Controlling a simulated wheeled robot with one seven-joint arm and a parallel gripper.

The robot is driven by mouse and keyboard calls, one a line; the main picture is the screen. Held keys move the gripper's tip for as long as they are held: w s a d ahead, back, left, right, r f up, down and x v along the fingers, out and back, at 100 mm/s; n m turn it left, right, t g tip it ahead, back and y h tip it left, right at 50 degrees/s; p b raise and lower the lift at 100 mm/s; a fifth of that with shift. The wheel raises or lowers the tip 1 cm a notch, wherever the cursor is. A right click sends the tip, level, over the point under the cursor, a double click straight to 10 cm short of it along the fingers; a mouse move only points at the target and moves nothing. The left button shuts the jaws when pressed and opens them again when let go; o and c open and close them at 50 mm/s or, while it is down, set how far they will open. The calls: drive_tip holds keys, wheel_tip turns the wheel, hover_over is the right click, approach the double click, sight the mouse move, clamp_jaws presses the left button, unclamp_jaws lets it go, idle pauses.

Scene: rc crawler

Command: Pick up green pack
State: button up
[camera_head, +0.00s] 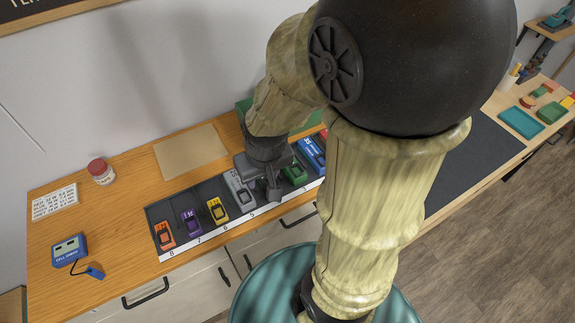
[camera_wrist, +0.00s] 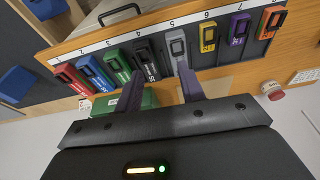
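The green pack (camera_wrist: 117,66) stands in slot 3 of a numbered rack, between a blue pack and a black pack. It also shows in the head view (camera_head: 295,173), just right of my gripper (camera_head: 268,190). In the wrist view my gripper (camera_wrist: 159,76) is open, its two fingers apart with nothing clearly held between them. The fingers point toward the black pack (camera_wrist: 147,60) and the grey pack (camera_wrist: 178,48). The green pack lies left of the left finger there. In the head view my gripper hides the black pack.
The rack (camera_head: 205,189) also holds red, blue (camera_head: 312,156), yellow (camera_head: 217,210), purple and orange packs. A green box (camera_wrist: 140,98) stands behind it. A cell tester (camera_head: 69,250), a red-lidded jar (camera_head: 101,171) and a brown mat (camera_head: 191,151) lie on the wooden counter.

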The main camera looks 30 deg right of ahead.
drive_tip(key=shift+o, duration=0.5)
drive_tip(key=shift+w+d+r, duration=0.1)
drive_tip(key=shift+w, duration=0.05)
drive_tip(key=w+d+g+p, duration=0.2)
drive_tip(key=w+d+p, duration=0.3)
drive_tip(key=w+d, duration=0.7)
drive_tip(key=shift+w+d+f+g, duration=0.2)
drive_tip(key=shift+d+g, duration=0.1)
drive_tip(key=shift+d, duration=0.3)
drive_tip(key=shift+f, duration=0.1)
wheel_tip(320, 180, down, 12)
drive_tip(key=p, duration=0.3)
